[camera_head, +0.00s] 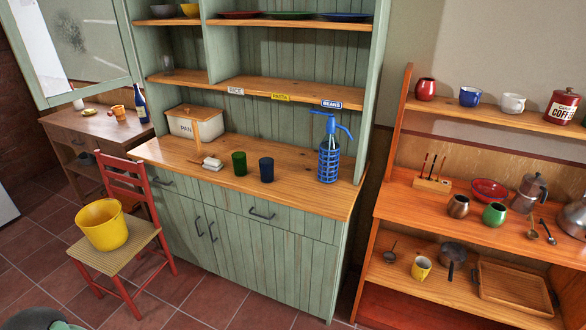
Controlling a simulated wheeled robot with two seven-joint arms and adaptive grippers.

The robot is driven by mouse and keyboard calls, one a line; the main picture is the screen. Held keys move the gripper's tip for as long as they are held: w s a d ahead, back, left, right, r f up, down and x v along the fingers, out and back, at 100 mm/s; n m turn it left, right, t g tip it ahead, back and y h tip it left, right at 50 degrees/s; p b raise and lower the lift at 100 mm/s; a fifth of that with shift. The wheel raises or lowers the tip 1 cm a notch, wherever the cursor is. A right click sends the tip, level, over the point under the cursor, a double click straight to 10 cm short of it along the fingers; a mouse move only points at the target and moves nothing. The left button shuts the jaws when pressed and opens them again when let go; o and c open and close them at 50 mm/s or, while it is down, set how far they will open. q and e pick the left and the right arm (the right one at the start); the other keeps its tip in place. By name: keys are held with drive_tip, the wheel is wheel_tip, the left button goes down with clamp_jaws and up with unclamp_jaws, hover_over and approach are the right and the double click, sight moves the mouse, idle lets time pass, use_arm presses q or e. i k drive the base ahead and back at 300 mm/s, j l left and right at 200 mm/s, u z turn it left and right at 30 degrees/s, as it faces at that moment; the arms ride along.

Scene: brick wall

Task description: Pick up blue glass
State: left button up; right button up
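The blue glass (266,169) stands upright on the wooden counter of the green cabinet, near the middle of the view. It is dark blue and looks empty. A green glass (239,163) stands just left of it, with a small gap between them. A blue siphon bottle (328,155) stands to its right. Neither my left gripper nor my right gripper shows in this view.
The cabinet counter (300,195) is bare in front of the glass. A bread box (195,123) and a small white dish (212,163) are to the left. A red chair with a yellow bucket (102,225) stands left of the cabinet. An orange shelf unit (460,205) is at right.

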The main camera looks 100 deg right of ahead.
sight(267, 170)
drive_tip(key=z, duration=2.95)
drive_tip(key=i, duration=0.2)
